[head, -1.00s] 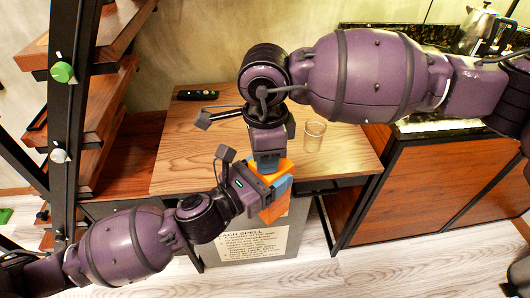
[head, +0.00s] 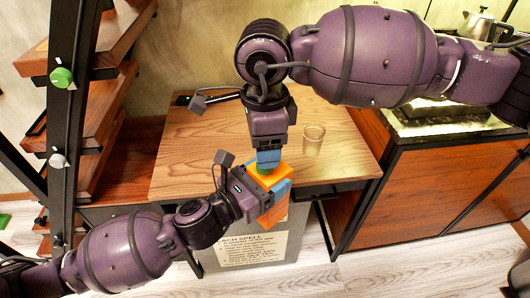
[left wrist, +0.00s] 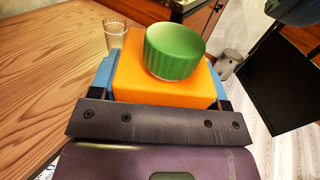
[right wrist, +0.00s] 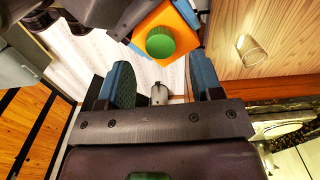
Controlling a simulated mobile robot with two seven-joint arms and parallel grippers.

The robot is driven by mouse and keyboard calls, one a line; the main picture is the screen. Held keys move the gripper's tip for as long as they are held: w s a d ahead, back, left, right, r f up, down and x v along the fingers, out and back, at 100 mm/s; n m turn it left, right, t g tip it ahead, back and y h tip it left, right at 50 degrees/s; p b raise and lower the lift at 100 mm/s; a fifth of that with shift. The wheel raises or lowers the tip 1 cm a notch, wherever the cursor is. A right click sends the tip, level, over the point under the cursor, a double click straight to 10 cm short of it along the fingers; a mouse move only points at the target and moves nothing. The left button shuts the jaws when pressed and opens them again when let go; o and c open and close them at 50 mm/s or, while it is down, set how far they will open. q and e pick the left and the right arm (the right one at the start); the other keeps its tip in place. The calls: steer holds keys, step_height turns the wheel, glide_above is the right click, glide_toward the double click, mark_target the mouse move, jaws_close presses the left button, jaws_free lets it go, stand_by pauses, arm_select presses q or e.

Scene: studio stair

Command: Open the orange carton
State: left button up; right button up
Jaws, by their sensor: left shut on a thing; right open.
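The orange carton (head: 274,212) stands over the front edge of the wooden table, its green cap (head: 264,171) on top. My left gripper (head: 270,196) is shut on the carton, with a blue finger on each side in the left wrist view. There the cap (left wrist: 174,52) sits on the orange top (left wrist: 135,75); I cannot tell whether it is loose. My right gripper (head: 268,160) is open and empty just above the cap. In the right wrist view the cap (right wrist: 160,42) shows beyond the gap between the two fingers, apart from them.
A clear glass (head: 313,140) stands on the wooden table (head: 200,160) right of my right gripper. A box with printed text (head: 250,248) is below the table's front. A shelf rack (head: 85,150) is at left, a wooden cabinet (head: 440,170) at right.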

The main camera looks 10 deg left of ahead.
steer(key=shift+a+r+m, duration=0.15)
steer(key=shift+r+m, duration=0.15)
steer(key=shift+r, duration=0.55)
steer(key=shift+r+m, duration=0.5)
steer(key=shift+m, duration=0.5)
steer(key=m, duration=0.2)
steer(key=r+m, duration=0.1)
steer(key=m, duration=0.1)
steer(key=shift+w, duration=0.1)
steer(key=m, duration=0.2)
steer(key=shift+d+m, duration=0.2)
steer(key=shift+m, duration=0.2)
steer(key=shift+f, duration=3.95)
